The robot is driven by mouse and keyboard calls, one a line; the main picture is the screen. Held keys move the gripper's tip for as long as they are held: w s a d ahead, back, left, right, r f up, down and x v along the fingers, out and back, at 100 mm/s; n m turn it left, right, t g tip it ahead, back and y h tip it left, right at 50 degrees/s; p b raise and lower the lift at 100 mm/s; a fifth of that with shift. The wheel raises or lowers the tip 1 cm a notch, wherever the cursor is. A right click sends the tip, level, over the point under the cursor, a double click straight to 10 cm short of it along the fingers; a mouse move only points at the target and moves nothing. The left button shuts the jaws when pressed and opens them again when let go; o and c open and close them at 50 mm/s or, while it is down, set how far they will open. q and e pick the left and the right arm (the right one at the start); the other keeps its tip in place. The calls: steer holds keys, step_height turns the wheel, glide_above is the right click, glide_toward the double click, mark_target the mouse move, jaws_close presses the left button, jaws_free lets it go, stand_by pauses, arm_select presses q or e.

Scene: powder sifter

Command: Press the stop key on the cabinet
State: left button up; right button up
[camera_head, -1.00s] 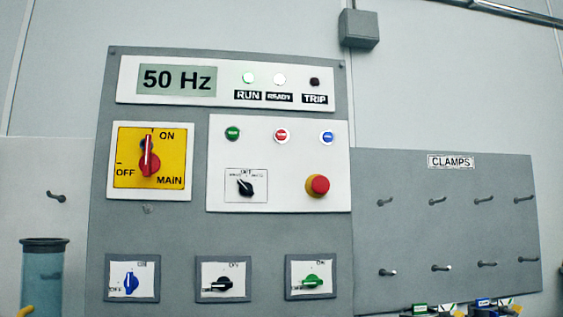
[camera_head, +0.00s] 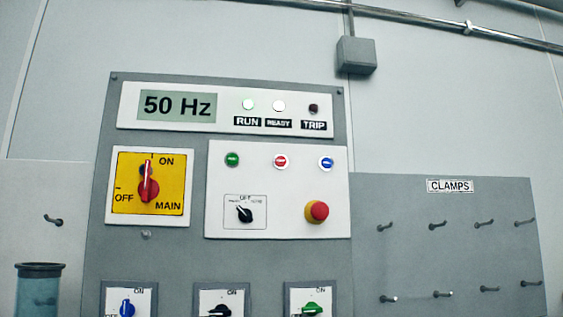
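The grey cabinet (camera_head: 170,258) fills the middle of the head view. Its white key panel (camera_head: 306,212) carries a green key (camera_head: 232,160), a red key (camera_head: 281,162) and a blue key (camera_head: 326,163) in a row; their small labels are too blurred to read. Below them are a black selector (camera_head: 244,214) and a red mushroom button (camera_head: 317,211) on a yellow ring. The display (camera_head: 177,107) reads 50 Hz. The RUN lamp (camera_head: 249,104) glows greenish, the READY lamp (camera_head: 279,105) looks white, and the TRIP lamp (camera_head: 313,109) is dark. Neither gripper shows.
A red main switch (camera_head: 148,184) on a yellow plate points to ON. Blue, black and green rotary switches line the bottom edge. A grey CLAMPS board (camera_head: 440,255) with several pegs stands right. A bluish cylinder (camera_head: 38,290) is at lower left. Nothing blocks the panel.

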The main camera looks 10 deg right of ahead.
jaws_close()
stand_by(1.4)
